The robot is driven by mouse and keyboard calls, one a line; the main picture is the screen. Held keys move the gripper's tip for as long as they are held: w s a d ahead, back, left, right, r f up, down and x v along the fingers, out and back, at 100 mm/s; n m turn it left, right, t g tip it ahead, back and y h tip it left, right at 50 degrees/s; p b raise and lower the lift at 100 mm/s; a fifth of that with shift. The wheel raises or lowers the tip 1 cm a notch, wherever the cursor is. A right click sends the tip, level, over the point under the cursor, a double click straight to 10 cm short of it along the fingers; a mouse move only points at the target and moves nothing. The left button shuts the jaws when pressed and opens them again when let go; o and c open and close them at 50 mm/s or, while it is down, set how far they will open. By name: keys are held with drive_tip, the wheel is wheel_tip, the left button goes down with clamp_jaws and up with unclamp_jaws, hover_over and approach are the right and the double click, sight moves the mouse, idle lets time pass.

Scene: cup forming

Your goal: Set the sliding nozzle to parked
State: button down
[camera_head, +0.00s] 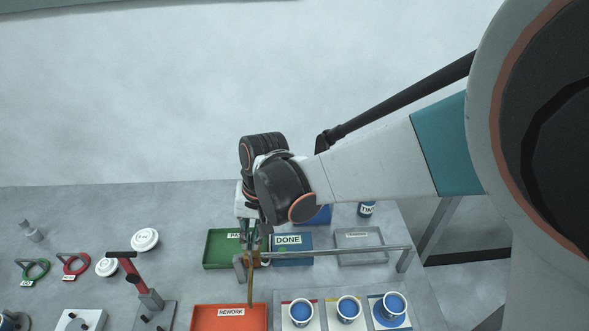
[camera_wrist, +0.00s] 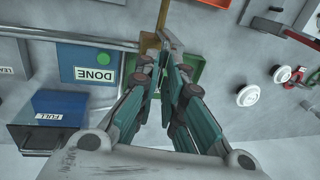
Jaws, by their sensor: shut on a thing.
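The sliding nozzle (camera_head: 250,286) is a thin brass-coloured piece on a grey rail (camera_head: 340,249). It sits near the rail's left end in the head view, with its tube pointing toward the front. My gripper (camera_head: 253,247) reaches down onto the nozzle's upper part from above, and its fingers partly cover it. In the wrist view my gripper (camera_wrist: 161,62) has its fingertips closed together at the brass nozzle (camera_wrist: 151,43). The exact grip is partly hidden by the fingers. I see no readable parked mark.
An orange REWORK tray (camera_head: 200,322) is in front. Blue-filled cups (camera_head: 348,307) stand front right. A red-handled lever (camera_head: 133,274) stands left.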

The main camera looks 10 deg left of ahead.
drive_tip(key=shift+s+a, duration=0.1)
drive_tip(key=shift+a, duration=0.1)
drive_tip(key=c, duration=1.7)
unclamp_jaws()
drive_tip(key=shift+a, duration=0.15)
drive_tip(key=shift+d, duration=0.2)
drive_tip(key=w+d, duration=0.2)
drive_tip(key=d, duration=0.7)
drive_tip(key=w+d, duration=0.3)
drive_tip(key=d, duration=0.6)
drive_tip(key=w+d+p, duration=0.1)
drive_tip(key=w+d, duration=0.1)
drive_tip(key=d, duration=0.7)
drive_tip(key=shift+w, duration=0.4)
drive_tip(key=shift+w+d+r+p, duration=0.1)
drive_tip(key=shift+d+r+p, duration=0.2)
drive_tip(key=shift+r, duration=0.75)
drive_tip(key=shift+w+d+r+p, duration=0.15)
drive_tip(key=shift+r+p, duration=0.15)
drive_tip(key=shift+r, duration=0.75)
drive_tip(key=shift+d+r+p, duration=0.25)
drive_tip(key=shift+r+p, duration=0.05)
drive_tip(key=shift+r, duration=0.75)
